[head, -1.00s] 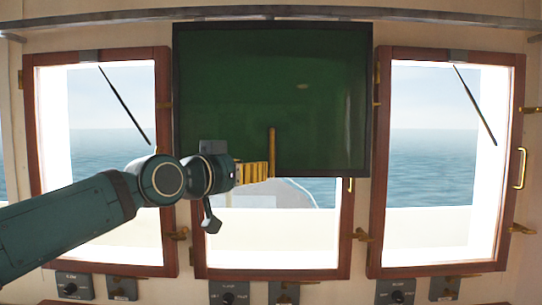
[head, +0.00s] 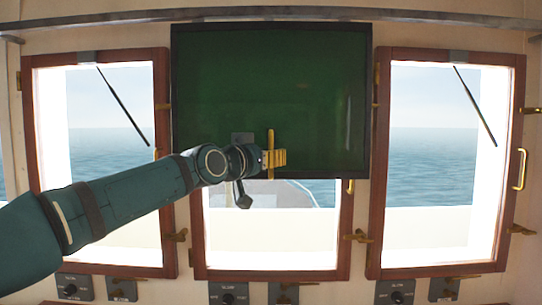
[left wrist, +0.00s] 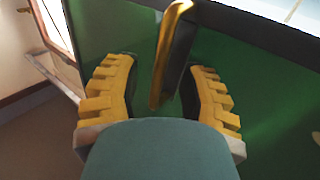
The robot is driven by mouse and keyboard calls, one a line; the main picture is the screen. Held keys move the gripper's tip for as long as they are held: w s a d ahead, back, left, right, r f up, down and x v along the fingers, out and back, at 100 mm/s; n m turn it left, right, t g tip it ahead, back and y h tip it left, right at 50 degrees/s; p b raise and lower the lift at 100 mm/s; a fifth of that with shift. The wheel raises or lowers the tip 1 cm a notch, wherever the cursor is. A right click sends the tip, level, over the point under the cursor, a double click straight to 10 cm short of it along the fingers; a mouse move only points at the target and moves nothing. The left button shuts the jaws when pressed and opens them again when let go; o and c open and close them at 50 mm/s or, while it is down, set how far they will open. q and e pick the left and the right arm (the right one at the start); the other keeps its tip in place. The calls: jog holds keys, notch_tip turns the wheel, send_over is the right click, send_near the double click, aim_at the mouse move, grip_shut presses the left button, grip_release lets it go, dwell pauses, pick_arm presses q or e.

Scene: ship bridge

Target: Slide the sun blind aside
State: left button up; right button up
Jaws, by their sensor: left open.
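The sun blind (head: 300,85) is a dark green panel in a black frame. It hangs below the rail and covers the upper part of the middle window. A brass handle (head: 270,138) stands upright on its lower middle. My left gripper (head: 274,158) is at the handle in the head view. In the left wrist view the yellow fingers of the left gripper (left wrist: 160,88) are open, one on each side of the brass handle (left wrist: 166,70), with gaps showing. The green blind (left wrist: 115,30) fills the background there. My right gripper is not in view.
A metal rail (head: 300,14) runs along the top of the wall. Wooden-framed windows stand left (head: 100,240) and right (head: 440,240), with brass latches. Small control boxes (head: 228,293) line the wall below.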

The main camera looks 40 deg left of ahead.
pick_arm(q)
jog(key=shift+w, duration=0.7)
jog(key=shift+o, duration=0.2)
grip_shut()
jog(key=shift+a, duration=0.15)
